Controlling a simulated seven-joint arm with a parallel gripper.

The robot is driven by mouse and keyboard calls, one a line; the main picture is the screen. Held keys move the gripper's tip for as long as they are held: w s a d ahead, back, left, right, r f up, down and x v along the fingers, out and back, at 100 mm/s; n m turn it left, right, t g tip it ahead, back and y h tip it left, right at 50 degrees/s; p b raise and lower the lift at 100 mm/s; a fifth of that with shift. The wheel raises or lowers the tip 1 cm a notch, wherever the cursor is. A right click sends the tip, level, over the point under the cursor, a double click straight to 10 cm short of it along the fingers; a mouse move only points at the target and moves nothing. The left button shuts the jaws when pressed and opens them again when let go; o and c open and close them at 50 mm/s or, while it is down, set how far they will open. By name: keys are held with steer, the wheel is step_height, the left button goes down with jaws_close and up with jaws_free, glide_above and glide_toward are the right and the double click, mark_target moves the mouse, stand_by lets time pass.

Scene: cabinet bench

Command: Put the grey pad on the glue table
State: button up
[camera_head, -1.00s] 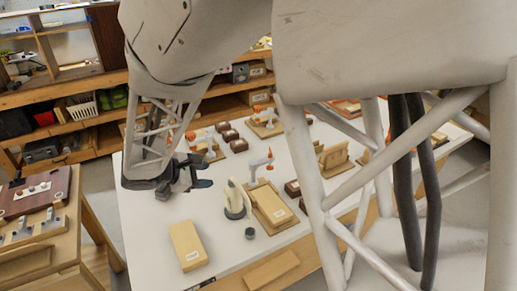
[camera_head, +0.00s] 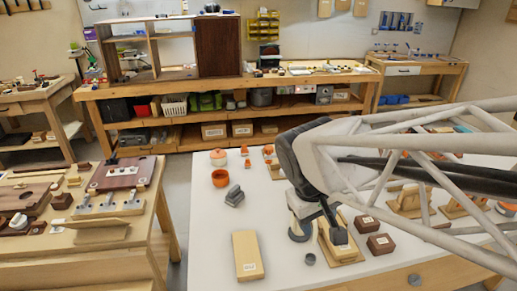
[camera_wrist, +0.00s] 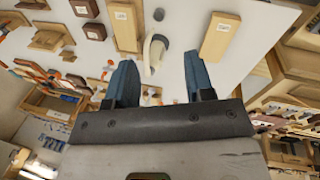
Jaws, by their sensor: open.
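A small stepped grey piece (camera_head: 234,196), possibly the grey pad, lies on the white-topped table (camera_head: 200,245), left of my arm. A small grey round piece (camera_head: 309,259) lies nearer the front edge and also shows in the wrist view (camera_wrist: 158,14). No label shows which table is the glue table. My gripper (camera_head: 335,228) hangs over the white table, right of the stepped piece and apart from it. In the wrist view, its two blue fingers (camera_wrist: 158,78) are wide apart with nothing held between them.
A round-based tool (camera_head: 300,230) and a wooden board (camera_head: 340,246) lie by my gripper. Dark boxes (camera_head: 380,243) sit to the right. A wooden bench (camera_head: 90,235) stands at left, across a gap.

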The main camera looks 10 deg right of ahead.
steer(key=s+m, duration=0.1)
steer(key=s+r+m+t+y, duration=0.1)
steer(key=s, duration=0.1)
steer(key=s+a+r+y, duration=0.1)
steer(key=shift+s+a+m+t, duration=0.1)
steer(key=shift+s+m+t, duration=0.2)
steer(key=shift+m+t, duration=0.1)
